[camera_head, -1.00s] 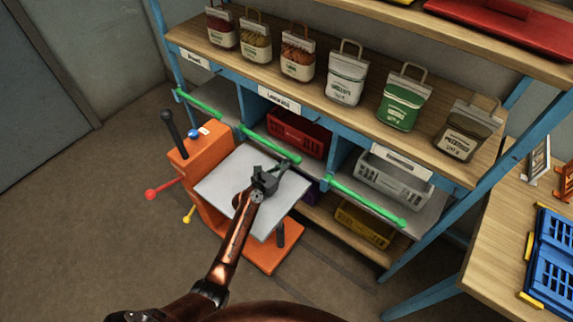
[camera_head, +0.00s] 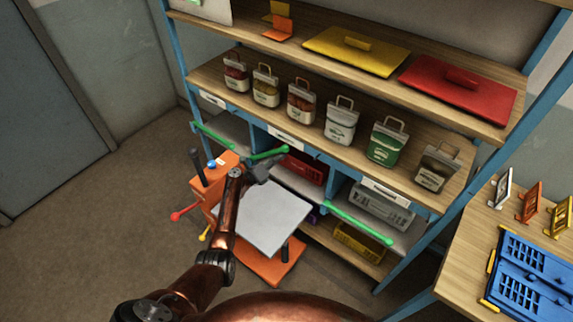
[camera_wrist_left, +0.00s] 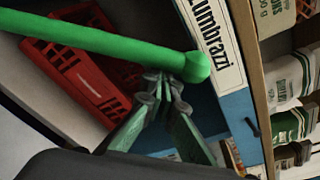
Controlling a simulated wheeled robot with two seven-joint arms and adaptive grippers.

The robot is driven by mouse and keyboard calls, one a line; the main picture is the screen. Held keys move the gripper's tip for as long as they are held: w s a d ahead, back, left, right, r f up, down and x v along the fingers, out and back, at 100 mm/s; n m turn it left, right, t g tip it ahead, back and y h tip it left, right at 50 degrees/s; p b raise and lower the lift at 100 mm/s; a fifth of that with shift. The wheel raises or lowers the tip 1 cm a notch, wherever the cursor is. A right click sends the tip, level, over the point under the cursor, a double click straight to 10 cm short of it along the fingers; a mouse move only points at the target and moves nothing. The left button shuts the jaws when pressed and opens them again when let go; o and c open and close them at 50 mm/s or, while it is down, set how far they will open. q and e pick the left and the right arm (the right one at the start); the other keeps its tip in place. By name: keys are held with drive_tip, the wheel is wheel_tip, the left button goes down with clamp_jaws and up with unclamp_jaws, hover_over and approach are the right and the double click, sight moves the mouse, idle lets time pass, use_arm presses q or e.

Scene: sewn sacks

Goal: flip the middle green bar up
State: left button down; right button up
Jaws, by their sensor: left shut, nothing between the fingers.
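The middle green bar (camera_head: 268,153) is on the shelf front, with its right end raised higher than its left end. In the left wrist view the bar (camera_wrist_left: 105,40) runs from the left edge to a rounded end beside the "Lumbrazzi" label. My left gripper (camera_head: 270,161) is shut and empty, just below the bar in the head view. In the wrist view its fingertips (camera_wrist_left: 165,77) are at the bar's underside near the rounded end and look to be touching it. My right gripper is not in view.
A left green bar (camera_head: 212,136) and a right green bar (camera_head: 358,222) slope along the same shelf. A red crate (camera_head: 302,168) sits behind the middle opening. An orange stand with a grey plate (camera_head: 265,215) is under my arm. Several sacks line the shelf above.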

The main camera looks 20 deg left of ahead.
use_arm(q)
drive_tip(key=w+a+r, duration=0.1)
drive_tip(key=a+r, duration=0.1)
drive_tip(key=a, duration=0.1)
drive_tip(key=w+a+r, duration=0.1)
drive_tip(key=a+r, duration=0.2)
drive_tip(key=a, duration=0.1)
drive_tip(key=w+a+r, duration=0.1)
drive_tip(key=a+r, duration=0.1)
drive_tip(key=a, duration=0.1)
drive_tip(key=shift+w+a+r, duration=0.3)
drive_tip(key=shift+w+r, duration=0.05)
drive_tip(key=shift+w, duration=0.05)
drive_tip(key=shift+w+a+r, duration=0.15)
drive_tip(key=shift+a+r, duration=0.05)
drive_tip(key=shift+a, duration=0.2)
drive_tip(key=shift+w+a+r, duration=0.15)
drive_tip(key=shift+a, duration=0.2)
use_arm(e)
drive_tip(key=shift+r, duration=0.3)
use_arm(q)
drive_tip(key=shift+s, duration=0.1)
drive_tip(key=shift+s+a, duration=0.15)
drive_tip(key=v, duration=1.1)
drive_tip(key=shift+s, duration=0.25)
